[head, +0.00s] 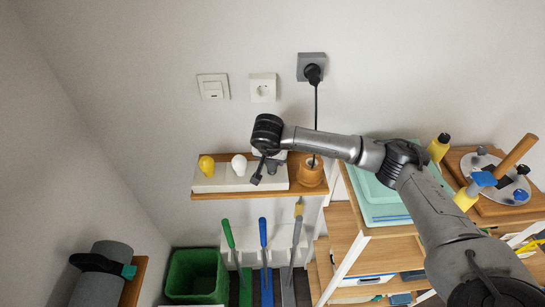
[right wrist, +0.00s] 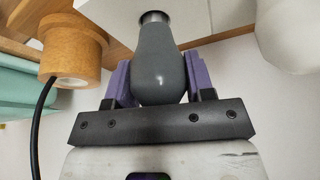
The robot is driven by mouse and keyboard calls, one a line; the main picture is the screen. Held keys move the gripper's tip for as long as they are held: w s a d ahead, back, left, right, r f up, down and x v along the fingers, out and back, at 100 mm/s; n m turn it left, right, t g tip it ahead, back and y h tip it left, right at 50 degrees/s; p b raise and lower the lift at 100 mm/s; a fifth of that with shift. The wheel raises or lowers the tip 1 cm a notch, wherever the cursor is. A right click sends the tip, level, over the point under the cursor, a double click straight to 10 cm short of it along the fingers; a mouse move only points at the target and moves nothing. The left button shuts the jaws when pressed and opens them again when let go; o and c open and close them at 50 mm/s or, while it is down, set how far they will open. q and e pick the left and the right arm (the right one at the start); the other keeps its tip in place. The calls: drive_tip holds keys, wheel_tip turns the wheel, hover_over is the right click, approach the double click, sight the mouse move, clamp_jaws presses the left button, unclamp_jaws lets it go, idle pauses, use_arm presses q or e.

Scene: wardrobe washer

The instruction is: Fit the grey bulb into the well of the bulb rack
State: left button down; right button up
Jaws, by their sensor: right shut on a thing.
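The grey bulb (right wrist: 160,65) is between the purple pads of my right gripper (right wrist: 152,88), its metal cap pointing away from the gripper. My right gripper (head: 268,170) is shut on it, in front of the right part of the white bulb rack (head: 225,184) on the wall shelf. The rack also shows in the right wrist view (right wrist: 225,14). A yellow bulb (head: 206,166) and a white bulb (head: 239,165) stand in the rack. The well is hidden, and I cannot tell whether the cap touches the rack. My left gripper is out of view.
A wooden lamp socket (head: 310,174) with a black cord stands right beside the rack on the shelf (head: 235,195). Brushes with coloured handles (head: 264,240) hang below. A green bin (head: 196,272) is lower left. A cluttered wooden unit (head: 375,240) stands to the right.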

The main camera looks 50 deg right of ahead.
drive_tip(key=shift+f+b, duration=0.35)
drive_tip(key=shift+f, duration=0.2)
drive_tip(key=o, duration=1)
drive_tip(key=b+v, duration=0.2)
drive_tip(key=v, duration=1.2)
drive_tip(key=shift+f, duration=0.1)
